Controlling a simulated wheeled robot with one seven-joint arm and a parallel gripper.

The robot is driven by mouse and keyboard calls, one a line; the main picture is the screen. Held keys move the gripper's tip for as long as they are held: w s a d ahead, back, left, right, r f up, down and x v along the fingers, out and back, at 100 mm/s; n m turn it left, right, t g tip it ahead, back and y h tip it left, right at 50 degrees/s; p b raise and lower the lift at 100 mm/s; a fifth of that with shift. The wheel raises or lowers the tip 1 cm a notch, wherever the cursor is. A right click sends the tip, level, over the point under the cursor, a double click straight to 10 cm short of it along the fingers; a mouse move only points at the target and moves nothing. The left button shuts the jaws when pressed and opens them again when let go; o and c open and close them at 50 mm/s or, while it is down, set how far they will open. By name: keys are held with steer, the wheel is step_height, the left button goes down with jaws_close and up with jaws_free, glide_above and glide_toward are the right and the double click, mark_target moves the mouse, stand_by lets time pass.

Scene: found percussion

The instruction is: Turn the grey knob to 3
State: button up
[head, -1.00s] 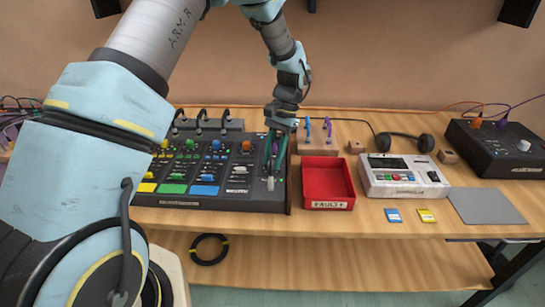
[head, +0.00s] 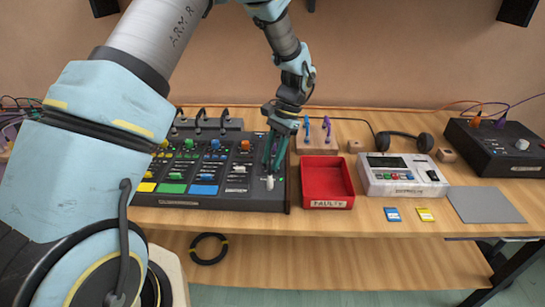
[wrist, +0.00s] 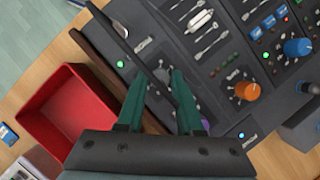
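A light grey knob (head: 521,144) sits on the black box (head: 490,150) at the far right; its pointer and scale are too small to read. My gripper (head: 271,167) is far to the left of it, over the right end of the black mixer (head: 170,201). In the wrist view my gripper (wrist: 159,72) shows two green fingers apart with nothing held between them. A pale slider cap (head: 270,183) lies just in front of the fingertips in the head view. An orange knob (wrist: 247,90) and a purple knob (wrist: 205,123), partly hidden by a finger, show in the wrist view.
A red tray (head: 326,203) marked FAULTY stands right of the mixer. A white device (head: 402,189), headphones (head: 405,141), a blue card (head: 393,215), a yellow card (head: 425,215) and a grey mat (head: 486,205) lie further right. A wooden stand (head: 318,145) is behind the tray.

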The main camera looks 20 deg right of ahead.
steer(key=o, duration=0.4)
steer(key=shift+c, duration=0.2)
steer(key=b+v, duration=0.2)
steer(key=v, duration=0.8)
steer(key=shift+d+r+b, duration=0.15)
steer(key=shift+r+b, duration=0.15)
steer(key=shift+r, duration=0.1)
steer(key=w+a+n+h, duration=0.25)
steer(key=a+n, duration=0.35)
steer(key=a, duration=1.3)
steer(key=s+a+n+t+h, duration=0.1)
steer(key=s+a+n, duration=0.2)
steer(key=a, duration=0.4)
steer(key=s+a+n+t+h, duration=0.1)
steer(key=s+a+n+t, duration=0.1)
steer(key=s+a, duration=0.3)
steer(key=a+n, duration=0.1)
steer(key=a, duration=0.2)
steer(key=shift+a+f+n, duration=0.25)
steer(key=shift+n, duration=0.15)
